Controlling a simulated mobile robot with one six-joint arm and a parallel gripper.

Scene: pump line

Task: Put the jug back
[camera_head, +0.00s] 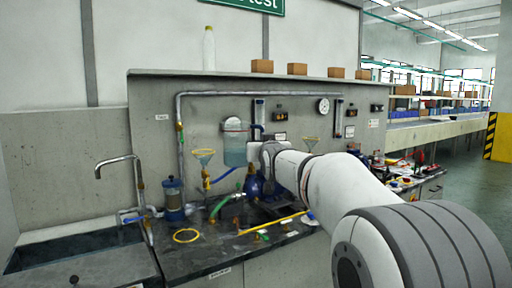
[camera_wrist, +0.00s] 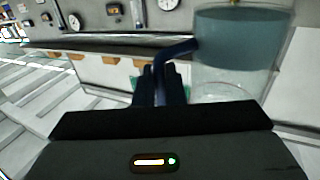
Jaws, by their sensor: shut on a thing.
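The jug (camera_head: 235,151) is clear, with bluish liquid in it and a dark blue handle. In the head view it hangs upright in the air above the bench, in front of the grey back panel. My gripper (camera_head: 262,147) is at its right side, shut on the handle. The wrist view looks upside down; there the jug (camera_wrist: 238,45) is at upper right, and its handle (camera_wrist: 180,50) runs into my dark fingers (camera_wrist: 161,84). The fingers hide part of the handle. The liquid fills the lower part of the jug.
Funnels (camera_head: 204,156) stand on both sides of the jug. A sink (camera_head: 70,247) and tap (camera_head: 118,160) are at left.

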